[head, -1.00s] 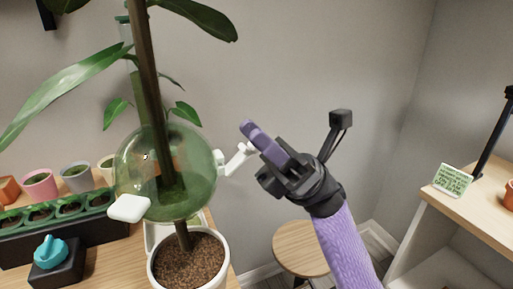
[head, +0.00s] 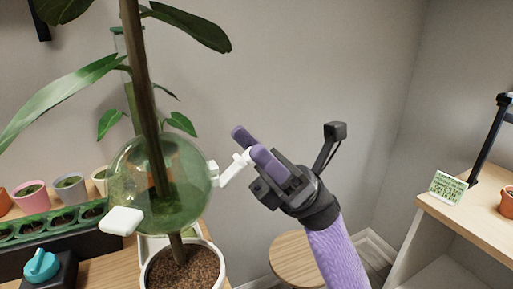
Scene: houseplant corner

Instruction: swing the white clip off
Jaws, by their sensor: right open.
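A clear green globe (head: 185,212) sits around the plant's stem (head: 143,95), above a white pot of brown soil (head: 190,270). The white clip (head: 231,171) sticks out from the globe's right side, up and to the right. A white tab (head: 121,220) shows at the globe's lower left. My right gripper (head: 252,147) is open, with its purple fingers at the clip's outer end. The clip's tip lies between or just beside the fingers; I cannot tell whether they touch. My left gripper is not in view.
Small pots (head: 70,187) and a green seedling tray (head: 50,222) stand at the left, behind a teal knob (head: 41,265) on a black block. A round wooden stool (head: 297,258) is below my right arm. A shelf with a small sign (head: 448,188) stands at the right.

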